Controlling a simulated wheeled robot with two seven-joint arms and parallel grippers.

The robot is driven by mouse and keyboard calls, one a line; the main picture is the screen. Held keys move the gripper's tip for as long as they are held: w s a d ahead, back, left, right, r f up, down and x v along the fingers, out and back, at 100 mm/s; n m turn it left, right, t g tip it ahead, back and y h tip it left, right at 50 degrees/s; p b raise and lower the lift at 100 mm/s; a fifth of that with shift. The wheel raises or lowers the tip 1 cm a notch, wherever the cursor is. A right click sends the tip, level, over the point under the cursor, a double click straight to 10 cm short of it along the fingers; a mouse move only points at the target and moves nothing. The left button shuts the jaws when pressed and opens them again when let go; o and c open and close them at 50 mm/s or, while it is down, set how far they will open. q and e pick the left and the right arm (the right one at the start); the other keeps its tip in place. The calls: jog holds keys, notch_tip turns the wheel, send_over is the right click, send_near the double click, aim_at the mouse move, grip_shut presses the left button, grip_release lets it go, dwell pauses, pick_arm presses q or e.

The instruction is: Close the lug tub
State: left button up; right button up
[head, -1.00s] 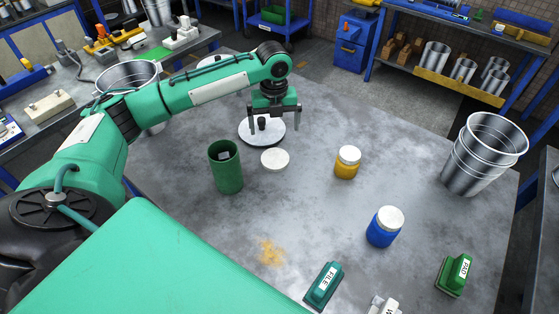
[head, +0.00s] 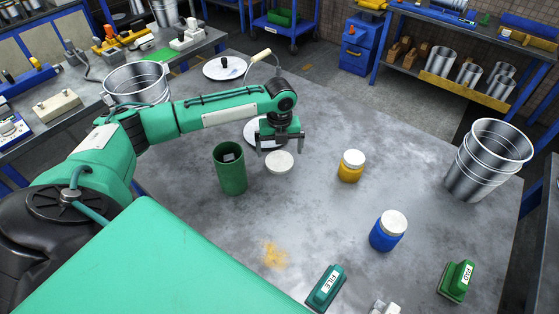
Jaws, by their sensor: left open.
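No label marks which vessel is the lug tub. An open green tub (head: 230,172) stands upright on the grey table, with something pale inside. A small round white lid (head: 279,162) lies flat just right of it. My left gripper (head: 280,150) is open and points down, its fingers just above and behind the white lid, apart from it as far as I can tell. An open metal pail (head: 137,84) stands at the back left, partly hidden by my arm. A larger round lid (head: 252,134) lies behind my gripper, mostly hidden. My right gripper is out of view.
A yellow jar (head: 351,168) and a blue jar (head: 387,232), both white-lidded, stand to the right. Nested metal pails (head: 487,160) stand at the right edge. Green labelled blocks (head: 326,288) lie in front. A knobbed round lid (head: 225,68) lies at the back.

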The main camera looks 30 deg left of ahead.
aim_at(279, 161)
pick_arm(q)
jog(key=shift+f, duration=0.1)
jog(key=f, duration=0.3)
jog(key=f+p, duration=0.1)
jog(key=f, duration=0.1)
jog(key=shift+w+a+f, duration=0.1)
jog(key=shift+w+a, duration=0.2)
jog(key=shift+w, duration=0.1)
jog(key=c, duration=0.9)
